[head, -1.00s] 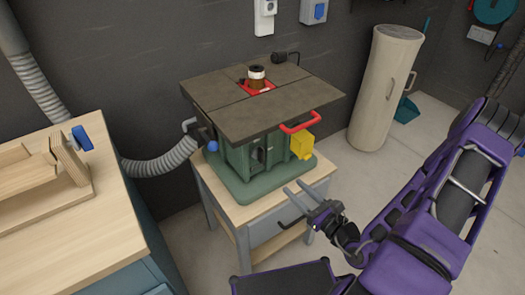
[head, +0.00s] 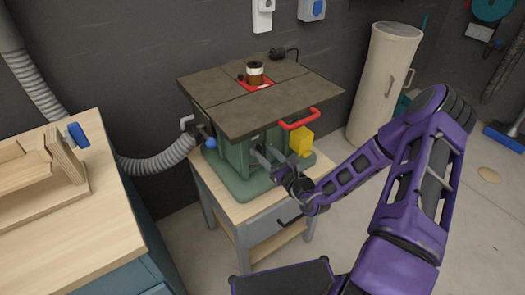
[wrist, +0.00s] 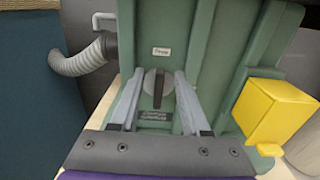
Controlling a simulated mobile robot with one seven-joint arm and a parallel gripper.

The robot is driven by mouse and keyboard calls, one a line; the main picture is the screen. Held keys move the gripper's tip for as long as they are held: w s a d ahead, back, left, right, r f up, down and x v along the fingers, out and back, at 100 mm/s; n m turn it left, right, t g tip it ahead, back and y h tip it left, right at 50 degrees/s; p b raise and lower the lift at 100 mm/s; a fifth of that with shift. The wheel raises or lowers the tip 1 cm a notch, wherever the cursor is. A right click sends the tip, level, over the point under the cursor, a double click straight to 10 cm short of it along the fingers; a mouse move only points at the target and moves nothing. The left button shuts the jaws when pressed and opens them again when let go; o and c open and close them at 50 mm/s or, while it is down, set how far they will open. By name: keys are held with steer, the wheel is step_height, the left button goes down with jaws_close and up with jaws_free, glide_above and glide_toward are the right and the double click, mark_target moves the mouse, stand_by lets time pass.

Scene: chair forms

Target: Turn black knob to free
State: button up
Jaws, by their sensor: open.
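The black knob (wrist: 158,90) is on the front of the green machine body, with its dark grip bar standing about upright. In the wrist view it lies between the two grey fingers of my gripper (wrist: 158,98), which is open. I cannot tell whether the fingers touch it. A small label sits above the knob and a darker plate with unreadable text below it. In the head view my gripper (head: 264,157) is at the front of the green machine (head: 236,160) and hides the knob.
A yellow box (wrist: 276,108) is right of the knob; it also shows in the head view (head: 301,143). A red handle (head: 300,119) juts from the dark tabletop (head: 255,95) above my gripper. A grey hose (wrist: 80,60) is at left. A wooden workbench (head: 75,225) stands at left.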

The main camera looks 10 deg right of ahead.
steer(key=shift+w+a, duration=0.3)
steer(key=shift+w, duration=0.3)
jaws_close()
steer(key=shift+s+f, duration=0.1)
